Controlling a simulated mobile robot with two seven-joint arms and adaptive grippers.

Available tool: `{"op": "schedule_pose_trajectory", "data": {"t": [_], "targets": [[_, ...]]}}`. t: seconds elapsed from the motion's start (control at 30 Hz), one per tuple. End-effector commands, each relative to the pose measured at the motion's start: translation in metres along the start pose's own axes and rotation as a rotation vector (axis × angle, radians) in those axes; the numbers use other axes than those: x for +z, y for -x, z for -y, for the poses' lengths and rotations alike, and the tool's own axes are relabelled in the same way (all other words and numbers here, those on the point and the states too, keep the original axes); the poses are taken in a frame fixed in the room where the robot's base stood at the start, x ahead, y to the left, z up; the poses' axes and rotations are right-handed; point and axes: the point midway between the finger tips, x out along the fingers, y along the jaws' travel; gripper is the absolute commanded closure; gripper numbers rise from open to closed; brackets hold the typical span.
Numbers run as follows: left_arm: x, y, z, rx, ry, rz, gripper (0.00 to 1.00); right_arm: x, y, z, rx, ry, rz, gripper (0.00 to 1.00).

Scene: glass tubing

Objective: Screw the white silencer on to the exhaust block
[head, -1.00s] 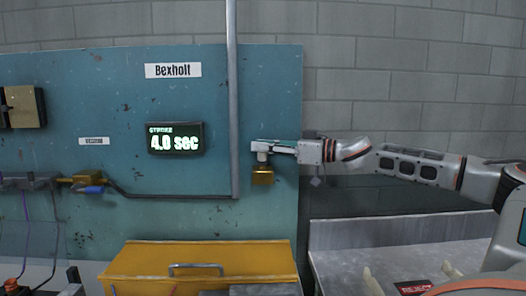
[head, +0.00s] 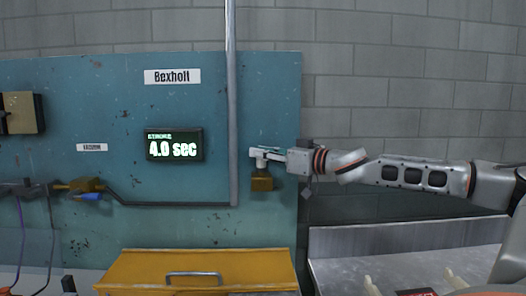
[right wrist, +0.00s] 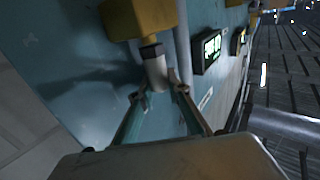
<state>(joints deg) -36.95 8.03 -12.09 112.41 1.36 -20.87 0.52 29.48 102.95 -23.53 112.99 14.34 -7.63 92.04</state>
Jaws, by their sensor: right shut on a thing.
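The brass-coloured exhaust block (head: 262,182) is on the right part of the teal panel. The white silencer (head: 261,162) shows as a short pale piece at the block's upper side. My right gripper (head: 262,152) is shut on it, reaching in from the right. In the right wrist view the block (right wrist: 140,16) is at the top, with a dark hex fitting between it and the silencer (right wrist: 156,72). My right fingertips (right wrist: 160,93) are on either side of the silencer. I cannot tell how deep its thread sits. My left gripper is not in view.
A vertical grey pipe (head: 232,110) runs just left of the block. A lit display (head: 174,146) reads 4.0 sec. A yellow box with a handle (head: 240,270) is below. A grey tray (head: 400,240) is at the lower right.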

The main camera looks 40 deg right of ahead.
Motion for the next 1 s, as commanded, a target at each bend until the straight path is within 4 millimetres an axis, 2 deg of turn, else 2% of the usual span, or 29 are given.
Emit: {"op": "schedule_pose_trajectory", "data": {"t": [0.03, 0.3, 0.6, 0.63, 0.7, 1.0], "targets": [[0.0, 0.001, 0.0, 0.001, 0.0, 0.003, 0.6, -0.007, 0.001, 0.0, 0.027, 0.004, -0.008, 1.0], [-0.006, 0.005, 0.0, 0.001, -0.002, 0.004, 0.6, -0.006, 0.001, -0.001, 0.131, 0.002, -0.009, 1.0], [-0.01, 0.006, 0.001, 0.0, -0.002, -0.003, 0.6, -0.004, 0.001, -0.003, 0.148, 0.005, -0.007, 1.0], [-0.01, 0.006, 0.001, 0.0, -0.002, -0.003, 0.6, -0.004, 0.001, -0.003, 0.148, 0.005, -0.007, 0.81], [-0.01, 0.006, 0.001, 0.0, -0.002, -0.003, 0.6, -0.004, 0.001, -0.003, 0.148, 0.005, -0.006, 0.68], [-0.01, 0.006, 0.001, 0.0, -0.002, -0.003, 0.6, -0.001, 0.0, -0.002, 0.144, 0.004, -0.002, 0.66]]}}
